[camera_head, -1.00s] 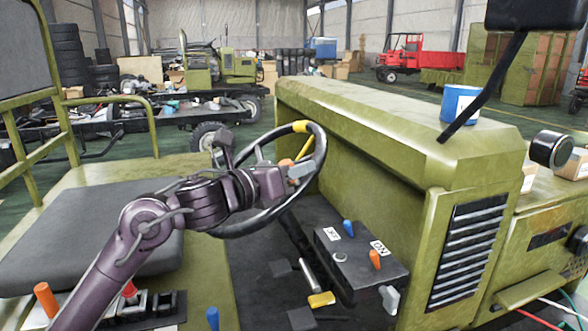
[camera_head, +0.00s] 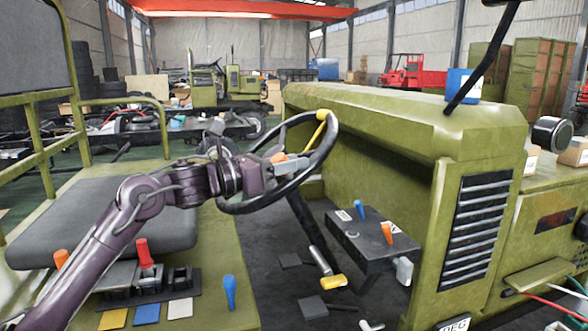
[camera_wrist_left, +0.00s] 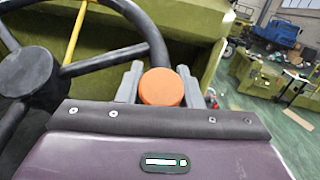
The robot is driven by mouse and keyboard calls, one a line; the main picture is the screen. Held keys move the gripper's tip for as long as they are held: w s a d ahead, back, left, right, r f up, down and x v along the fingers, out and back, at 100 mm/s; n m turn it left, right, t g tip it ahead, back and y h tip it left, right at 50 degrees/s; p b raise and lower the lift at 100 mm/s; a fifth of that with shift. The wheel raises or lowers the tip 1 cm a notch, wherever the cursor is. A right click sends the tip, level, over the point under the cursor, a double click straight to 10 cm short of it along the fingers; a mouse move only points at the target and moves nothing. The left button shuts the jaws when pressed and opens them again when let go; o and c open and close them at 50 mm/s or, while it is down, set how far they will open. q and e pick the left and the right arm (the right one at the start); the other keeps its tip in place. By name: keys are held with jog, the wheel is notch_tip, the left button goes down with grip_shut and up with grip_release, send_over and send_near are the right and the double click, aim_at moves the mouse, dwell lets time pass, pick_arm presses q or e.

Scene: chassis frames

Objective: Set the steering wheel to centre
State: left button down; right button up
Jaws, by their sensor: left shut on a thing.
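The black steering wheel (camera_head: 311,170) stands tilted on its column beside the green hood. Its rim has a yellow mark (camera_head: 322,115) near the top right, and a yellow spoke (camera_head: 318,136) runs inward from there. An orange knob (camera_head: 279,157) sits on the rim. My left gripper (camera_head: 285,164) is shut on this knob. In the left wrist view, the orange knob (camera_wrist_left: 162,88) lies between the two grey fingers, with the wheel hub (camera_wrist_left: 28,76) at the left and the yellow spoke (camera_wrist_left: 76,30) above. My right gripper is out of view.
A control box (camera_head: 374,236) with blue and orange levers stands below the wheel to the right. The grey seat (camera_head: 110,235) lies under my left arm. A lever panel with a red lever (camera_head: 146,252) is at lower left. The hood (camera_head: 400,115) bounds the wheel's right side.

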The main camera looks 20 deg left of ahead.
pick_arm(q)
jog(key=c, duration=1)
grip_release()
jog(key=shift+s+a+f, duration=0.15)
jog(key=shift+s+a, duration=0.05)
jog(key=shift+a, duration=0.1)
jog(key=b+v, duration=0.4)
jog(key=v, duration=0.3)
jog(key=shift+s, duration=0.15)
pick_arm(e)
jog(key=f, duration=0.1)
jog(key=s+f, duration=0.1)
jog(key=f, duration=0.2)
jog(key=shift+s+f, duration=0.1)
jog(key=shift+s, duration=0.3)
